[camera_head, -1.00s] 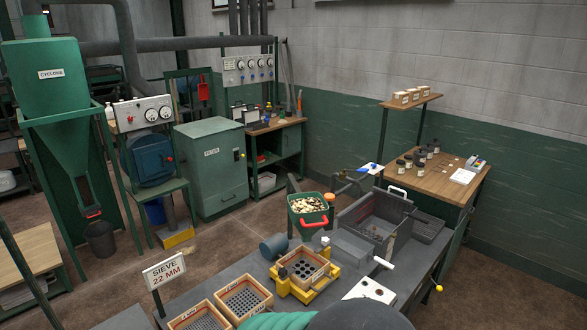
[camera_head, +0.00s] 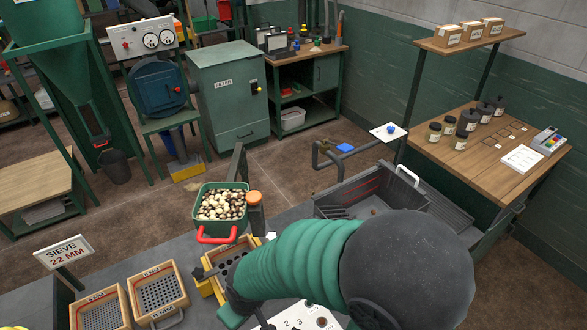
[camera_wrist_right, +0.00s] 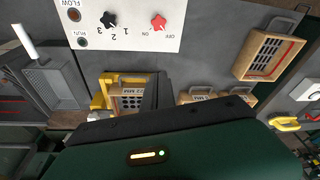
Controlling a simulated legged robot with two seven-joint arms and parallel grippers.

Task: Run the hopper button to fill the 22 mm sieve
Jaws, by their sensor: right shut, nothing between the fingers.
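The green hopper (camera_head: 222,207), full of cream and brown pieces and with a red handle, stands above the yellow sieve stand. A wooden sieve (camera_head: 229,262) with large dark holes sits in that stand, partly behind my right arm. In the right wrist view the sieve (camera_wrist_right: 131,100) is marked 22 MM and its visible holes look empty. My right gripper (camera_wrist_right: 157,88) is shut and empty, over the bench beside the sieve. My left gripper is out of view.
Two wooden sieves (camera_head: 157,293) stand by the SIEVE 22 MM sign (camera_head: 64,252) at the left. A grey tray (camera_head: 375,190) lies right of the hopper. A side table (camera_head: 490,150) holds several jars. My right arm covers part of the bench and panel.

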